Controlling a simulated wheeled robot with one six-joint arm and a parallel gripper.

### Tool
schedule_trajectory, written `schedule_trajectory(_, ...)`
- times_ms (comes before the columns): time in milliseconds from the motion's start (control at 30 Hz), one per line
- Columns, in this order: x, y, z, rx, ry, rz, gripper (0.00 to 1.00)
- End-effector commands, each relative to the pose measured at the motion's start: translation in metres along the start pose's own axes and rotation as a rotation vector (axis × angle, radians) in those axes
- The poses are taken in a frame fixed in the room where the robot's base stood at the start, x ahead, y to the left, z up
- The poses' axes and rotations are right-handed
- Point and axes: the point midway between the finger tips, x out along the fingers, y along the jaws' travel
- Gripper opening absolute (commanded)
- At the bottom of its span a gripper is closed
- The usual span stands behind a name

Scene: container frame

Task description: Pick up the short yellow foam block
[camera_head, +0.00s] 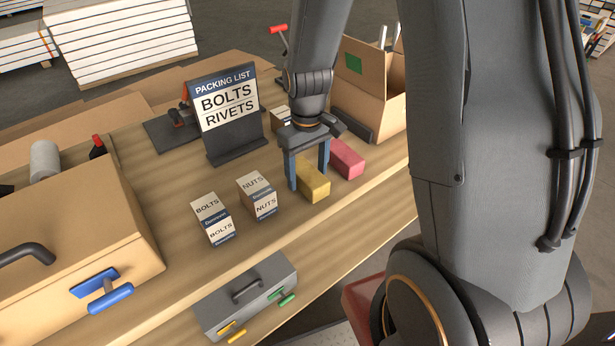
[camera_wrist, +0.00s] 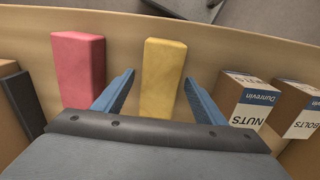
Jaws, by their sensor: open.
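The short yellow foam block (camera_head: 313,184) lies on the wooden table in the head view, right of the small boxes. In the wrist view the yellow block (camera_wrist: 163,75) is upright in the picture, between the two blue fingers. My gripper (camera_head: 308,178) is open and points down at the block, with one finger on either side in the picture. In the wrist view my gripper (camera_wrist: 158,98) shows a gap between each finger and the block. I cannot tell how far the fingertips are above the table.
A pink block (camera_head: 346,158) lies close beside the yellow one. A NUTS box (camera_head: 257,195) and a BOLTS box (camera_head: 212,219) stand to the left. A packing list sign (camera_head: 228,112) and an open cardboard box (camera_head: 368,88) stand behind. The table's front edge is near.

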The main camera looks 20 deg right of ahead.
Motion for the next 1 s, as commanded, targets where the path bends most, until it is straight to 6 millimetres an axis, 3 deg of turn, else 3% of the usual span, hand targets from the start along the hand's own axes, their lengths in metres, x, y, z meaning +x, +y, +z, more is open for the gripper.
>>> schedule_trajectory(300, 0.0034, -0.0004, -0.0001, 0.000, 0.000, 0.000, 0.63)
schedule_trajectory(567, 0.0032, -0.0003, -0.0001, 0.000, 0.000, 0.000, 0.21)
schedule_trajectory(1000, -0.0008, -0.0001, -0.0007, 0.000, 0.002, 0.001, 0.21)
